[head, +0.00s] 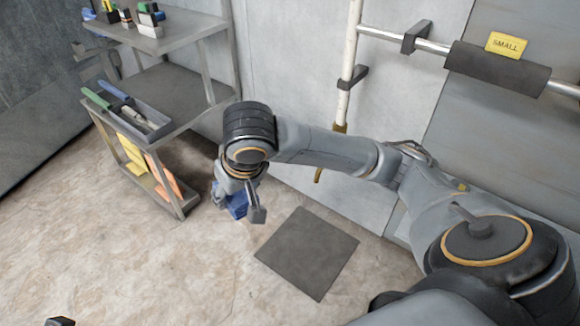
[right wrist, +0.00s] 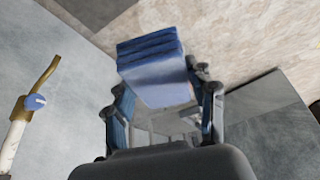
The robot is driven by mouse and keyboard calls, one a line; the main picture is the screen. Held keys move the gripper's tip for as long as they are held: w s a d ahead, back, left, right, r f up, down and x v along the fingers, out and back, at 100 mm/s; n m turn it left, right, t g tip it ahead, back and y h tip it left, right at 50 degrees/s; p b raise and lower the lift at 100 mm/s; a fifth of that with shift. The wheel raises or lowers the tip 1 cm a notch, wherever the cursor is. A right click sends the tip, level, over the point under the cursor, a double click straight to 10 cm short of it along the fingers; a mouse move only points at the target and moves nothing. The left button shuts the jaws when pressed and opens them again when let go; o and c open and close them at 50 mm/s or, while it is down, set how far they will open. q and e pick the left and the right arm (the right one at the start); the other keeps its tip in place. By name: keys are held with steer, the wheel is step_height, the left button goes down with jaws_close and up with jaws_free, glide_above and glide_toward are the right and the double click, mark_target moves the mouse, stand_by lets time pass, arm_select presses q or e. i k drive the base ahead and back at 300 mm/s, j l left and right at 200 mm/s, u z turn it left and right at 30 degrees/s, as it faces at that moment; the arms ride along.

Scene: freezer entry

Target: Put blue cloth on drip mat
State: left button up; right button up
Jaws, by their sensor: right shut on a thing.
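My right gripper (head: 240,203) is shut on the folded blue cloth (head: 236,206), which is partly hidden behind the gripper in the head view. In the right wrist view the cloth (right wrist: 152,72) is a layered blue stack between the fingers (right wrist: 162,108). The drip mat (head: 308,253), a dark grey square, lies flat on the floor to the right of the gripper and nearer the camera. The cloth appears above the floor and apart from the mat. A small dark tip at the bottom left edge looks like my left gripper (head: 60,321); its jaws cannot be made out.
A grey metal cart (head: 170,88) stands at the left, with a tray (head: 152,128) of coloured-handled tools and yellow and orange items below. A white pole (head: 348,75) and a rail with a yellow SMALL label (head: 507,44) are on the wall behind. The floor left of the mat is clear.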

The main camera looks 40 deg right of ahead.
mark_target(307, 248)
steer(key=i+j+z, duration=0.15)
steer(key=z, duration=0.3)
steer(key=i+j+z, duration=0.2)
steer(key=z, duration=0.25)
